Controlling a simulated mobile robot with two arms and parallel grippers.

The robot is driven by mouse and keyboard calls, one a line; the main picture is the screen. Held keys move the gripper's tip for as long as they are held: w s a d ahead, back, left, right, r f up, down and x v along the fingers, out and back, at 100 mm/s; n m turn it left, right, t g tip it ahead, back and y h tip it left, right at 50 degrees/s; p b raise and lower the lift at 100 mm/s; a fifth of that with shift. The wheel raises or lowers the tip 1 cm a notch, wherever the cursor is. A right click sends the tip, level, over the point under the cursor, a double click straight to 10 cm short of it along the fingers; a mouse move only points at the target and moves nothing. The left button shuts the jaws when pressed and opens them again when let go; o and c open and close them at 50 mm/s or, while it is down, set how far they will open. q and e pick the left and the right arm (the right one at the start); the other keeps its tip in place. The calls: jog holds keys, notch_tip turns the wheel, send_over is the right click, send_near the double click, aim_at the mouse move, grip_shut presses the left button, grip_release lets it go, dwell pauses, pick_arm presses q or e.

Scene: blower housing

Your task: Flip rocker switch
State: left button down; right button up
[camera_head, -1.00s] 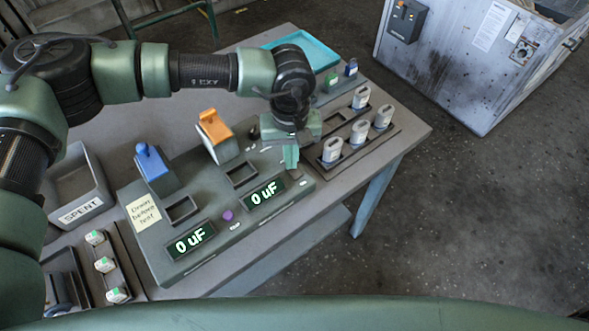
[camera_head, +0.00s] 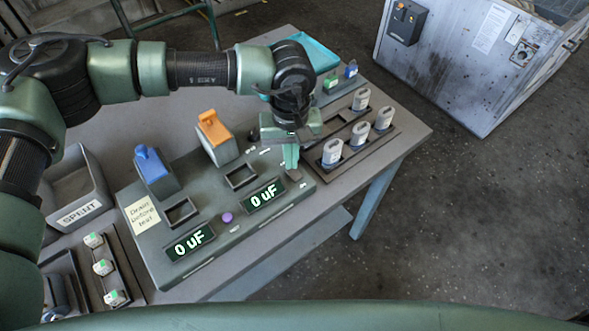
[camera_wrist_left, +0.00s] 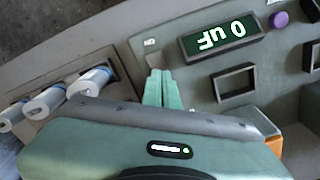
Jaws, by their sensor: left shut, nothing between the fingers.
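The grey tester console (camera_head: 215,222) lies on the table with two lit displays, both reading "0 uF". A small grey rocker switch (camera_head: 294,174) sits at its right end; in the left wrist view it (camera_wrist_left: 155,61) shows just beyond the fingertips, below a small white label. My left gripper (camera_head: 291,167) points down at the switch, its green fingers closed together and empty. In the left wrist view the fingertips (camera_wrist_left: 161,74) partly cover the switch's surroundings; whether they touch it I cannot tell. The switch's position is too small to read. My right gripper is out of view.
A rack of white capacitors (camera_head: 333,153) stands right of the console. An orange-topped block (camera_head: 216,138) and a blue-topped block (camera_head: 153,170) stand at its rear. A purple button (camera_head: 227,218) lies between the displays. The SPENT bin (camera_head: 85,207) is left.

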pick_arm(q)
jog(key=shift+s+r+p, duration=0.1)
jog(key=shift+r+p, duration=0.55)
jog(key=shift+r, duration=2.1)
